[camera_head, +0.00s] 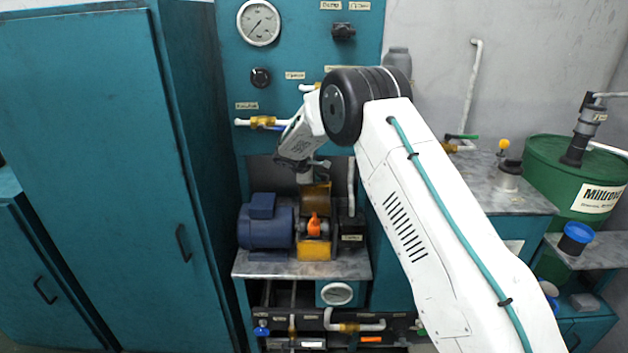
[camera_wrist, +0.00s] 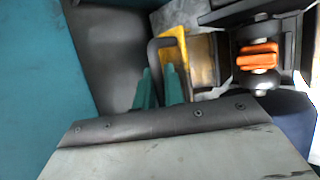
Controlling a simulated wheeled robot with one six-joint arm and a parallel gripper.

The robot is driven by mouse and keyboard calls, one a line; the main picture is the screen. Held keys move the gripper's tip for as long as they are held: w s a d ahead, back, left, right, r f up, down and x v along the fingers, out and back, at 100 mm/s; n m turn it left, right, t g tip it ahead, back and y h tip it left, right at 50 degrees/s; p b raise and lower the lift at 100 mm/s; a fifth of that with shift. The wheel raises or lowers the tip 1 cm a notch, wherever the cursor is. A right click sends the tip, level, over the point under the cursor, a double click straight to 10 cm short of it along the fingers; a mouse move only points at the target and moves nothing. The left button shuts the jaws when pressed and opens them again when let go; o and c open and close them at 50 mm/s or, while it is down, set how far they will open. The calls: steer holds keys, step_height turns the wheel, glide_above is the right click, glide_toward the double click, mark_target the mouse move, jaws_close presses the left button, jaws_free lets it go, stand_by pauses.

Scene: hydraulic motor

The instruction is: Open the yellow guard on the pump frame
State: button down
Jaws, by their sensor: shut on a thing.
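The yellow guard (camera_head: 316,197) stands raised above the pump frame (camera_head: 317,250), between the blue motor (camera_head: 265,222) and the black pump (camera_head: 351,227). The orange coupling (camera_head: 314,226) shows uncovered below it. In the wrist view the guard's yellow edge (camera_wrist: 173,38) carries a black handle (camera_wrist: 165,43). My gripper (camera_wrist: 160,88) has its teal fingers closed around this handle. The orange coupling also shows at the right of the wrist view (camera_wrist: 258,57), clear of the guard. In the head view my wrist hides the fingertips.
A teal panel (camera_head: 230,60) with a gauge (camera_head: 259,22) and valves rises behind the pump. A tall teal cabinet (camera_head: 90,150) stands at the left. A green drum (camera_head: 560,165) is at the right. Pipes (camera_head: 355,322) run under the pump's shelf.

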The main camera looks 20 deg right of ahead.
steer(key=shift+w+d, duration=0.1)
steer(key=shift+w, duration=0.45)
steer(key=c, duration=1.5)
jaws_free()
steer(key=shift+d, duration=0.1)
steer(key=v, duration=0.8)
